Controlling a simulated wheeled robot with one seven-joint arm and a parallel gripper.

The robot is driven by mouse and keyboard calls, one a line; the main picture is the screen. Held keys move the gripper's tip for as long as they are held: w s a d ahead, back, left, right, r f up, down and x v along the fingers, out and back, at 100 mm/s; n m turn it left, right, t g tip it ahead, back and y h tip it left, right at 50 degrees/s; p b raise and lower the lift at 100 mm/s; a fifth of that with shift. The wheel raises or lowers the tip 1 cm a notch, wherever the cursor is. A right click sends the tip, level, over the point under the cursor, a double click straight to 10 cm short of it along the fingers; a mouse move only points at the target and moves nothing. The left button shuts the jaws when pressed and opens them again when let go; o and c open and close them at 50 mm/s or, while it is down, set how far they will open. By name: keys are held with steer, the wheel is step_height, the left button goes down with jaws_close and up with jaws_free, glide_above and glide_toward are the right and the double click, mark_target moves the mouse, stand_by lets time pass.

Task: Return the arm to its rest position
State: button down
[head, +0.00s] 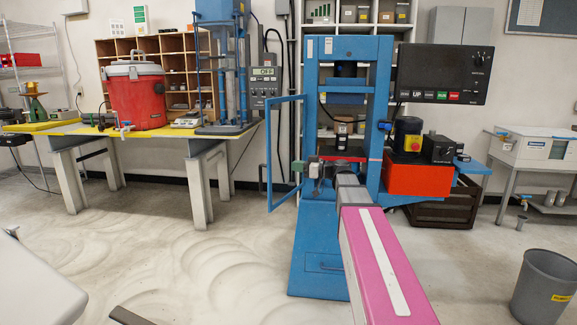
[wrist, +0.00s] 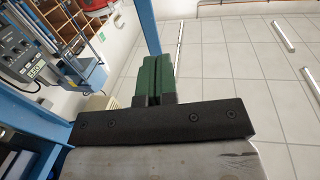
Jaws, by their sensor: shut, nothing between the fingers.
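My arm, with a pink link and a grey forearm, reaches from the bottom of the head view up to the front of the blue press. My gripper (head: 297,166) is at the press's lower left, beside the open blue door frame (head: 269,155), with its green fingers toward the left. I cannot tell whether it touches the frame. In the wrist view the two green fingers of my gripper (wrist: 156,62) are together with nothing between them. The blue press (head: 310,225) stands upright, with a small cylinder (head: 343,126) inside it, partly hidden below by my wrist.
A table (head: 65,140) with a red cooler (head: 134,97) stands at the left. A black control panel (head: 443,73) and a red box (head: 415,178) are right of the press. A grey bin (head: 540,290) stands at the lower right. The floor at the left is largely clear.

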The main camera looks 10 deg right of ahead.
steer(key=s+v, duration=0.1)
steer(key=v, duration=0.4)
steer(key=s+a+f+m+g+h, duration=0.2)
steer(key=s+f+m+h, duration=0.25)
steer(key=f, duration=0.65)
steer(key=s+a+f+m+g+h, duration=0.25)
steer(key=s+f, duration=0.25)
steer(key=f, duration=0.7)
steer(key=s+d+f+m+g+h, duration=0.1)
steer(key=s+d+f+m+h, duration=0.1)
steer(key=s+f, duration=0.4)
steer(key=s+d+f+m+g+h, duration=0.2)
steer(key=s+f+m+h, duration=0.2)
steer(key=s+f+h, duration=0.3)
steer(key=shift+d+f, duration=0.4)
steer(key=shift+f, duration=0.6)
